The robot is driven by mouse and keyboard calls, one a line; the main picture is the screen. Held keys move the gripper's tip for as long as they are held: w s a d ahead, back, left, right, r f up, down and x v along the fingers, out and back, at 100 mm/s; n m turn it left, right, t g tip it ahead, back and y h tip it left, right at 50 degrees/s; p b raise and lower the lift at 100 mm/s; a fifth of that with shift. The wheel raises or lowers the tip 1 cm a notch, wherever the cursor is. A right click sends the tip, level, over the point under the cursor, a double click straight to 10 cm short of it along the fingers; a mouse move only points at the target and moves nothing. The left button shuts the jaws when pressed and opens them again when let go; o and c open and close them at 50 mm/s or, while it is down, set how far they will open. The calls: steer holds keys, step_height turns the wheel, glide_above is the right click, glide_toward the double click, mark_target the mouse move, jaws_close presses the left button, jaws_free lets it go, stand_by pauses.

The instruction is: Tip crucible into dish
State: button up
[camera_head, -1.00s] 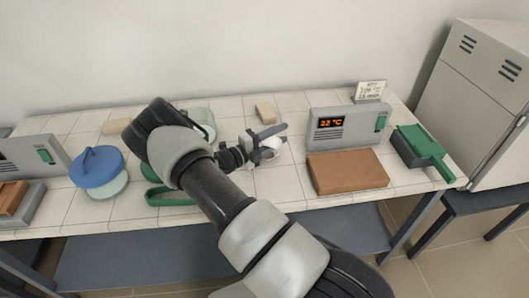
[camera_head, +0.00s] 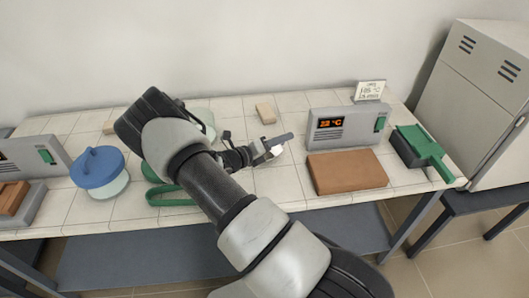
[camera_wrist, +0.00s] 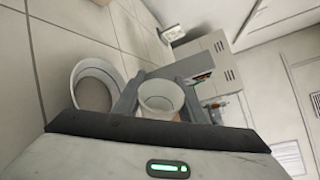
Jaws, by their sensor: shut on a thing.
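My gripper (camera_head: 278,146) is shut on a small white crucible (camera_wrist: 160,97), which sits between the two fingers in the wrist view. The crucible's open mouth shows there, and the picture is rolled, with the table at the left. In the head view only a white bit of the crucible (camera_head: 277,151) shows at the fingers. A white round dish (camera_wrist: 97,88) with a greyish inside stands on the tiled table beside the crucible in the wrist view, apart from it. I cannot make out the dish in the head view.
A small furnace (camera_head: 345,128) with a lit display stands to the right, with a brown slab (camera_head: 347,171) before it. A beige block (camera_head: 266,113) lies behind.

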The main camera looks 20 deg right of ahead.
steer(key=shift+f+m, duration=0.1)
steer(key=shift+m, duration=0.2)
steer(key=m, duration=0.1)
steer(key=f+m+t+y+b, duration=0.1)
steer(key=m, duration=0.1)
stand_by(0.3)
steer(key=shift+f, duration=0.1)
steer(key=s+m+b, duration=0.1)
steer(key=d+f+m+y+b, duration=0.1)
steer(key=shift+s+f+m+t, duration=0.1)
steer(key=shift+s+m+t, duration=0.2)
steer(key=shift+s+t, duration=0.1)
steer(key=shift+s+d+m, duration=0.1)
steer(key=shift+s+m, duration=0.05)
steer(key=shift+m, duration=0.15)
